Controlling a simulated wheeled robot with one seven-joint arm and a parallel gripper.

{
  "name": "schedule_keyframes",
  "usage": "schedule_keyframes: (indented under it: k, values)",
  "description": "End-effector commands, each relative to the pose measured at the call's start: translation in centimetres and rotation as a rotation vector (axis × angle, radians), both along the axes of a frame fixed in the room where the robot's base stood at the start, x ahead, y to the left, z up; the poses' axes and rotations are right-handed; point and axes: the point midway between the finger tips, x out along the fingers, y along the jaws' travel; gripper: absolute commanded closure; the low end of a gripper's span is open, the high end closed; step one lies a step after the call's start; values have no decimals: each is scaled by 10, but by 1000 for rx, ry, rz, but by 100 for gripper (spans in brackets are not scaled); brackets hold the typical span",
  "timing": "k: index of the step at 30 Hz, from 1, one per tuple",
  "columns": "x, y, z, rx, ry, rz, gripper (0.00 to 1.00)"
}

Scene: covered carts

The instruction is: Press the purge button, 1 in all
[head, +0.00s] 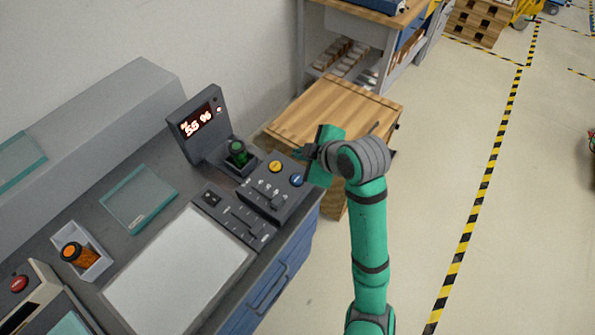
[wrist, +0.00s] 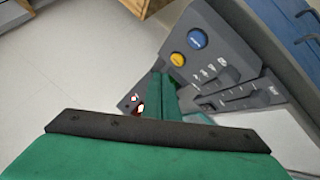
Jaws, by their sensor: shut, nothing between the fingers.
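A grey control panel (head: 262,200) on the bench carries a yellow button (head: 274,167) and a blue button (head: 296,180). Both also show in the wrist view, yellow (wrist: 178,59) and blue (wrist: 197,38). Their labels are too small to read, so I cannot tell which one is purge. My gripper (head: 302,153) is shut and empty, by the panel's far right corner in the head view. In the wrist view its green fingertips (wrist: 161,76) appear just left of and below the yellow button. I see no clear contact with either button.
A display (head: 198,121) reading 55 % stands behind a green-capped vial (head: 237,152). Sliders and switches cover the panel's front. A red button (head: 18,283) sits on another device at left.

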Motion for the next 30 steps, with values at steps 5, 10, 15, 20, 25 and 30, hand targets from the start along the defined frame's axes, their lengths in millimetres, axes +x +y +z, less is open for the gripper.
schedule_keyframes:
  k: [5, 10, 15, 20, 25, 30]
  values:
    - [0, 1, 0, 1, 0, 1, 100]
    - [0, 1, -6, 2, 2, 0, 100]
    - [-1, 1, -23, 4, 2, -1, 100]
    - [-1, 0, -44, 4, 4, -2, 100]
    - [-1, -2, -64, 4, 3, -7, 100]
    - [0, -3, -79, 4, 2, -7, 100]
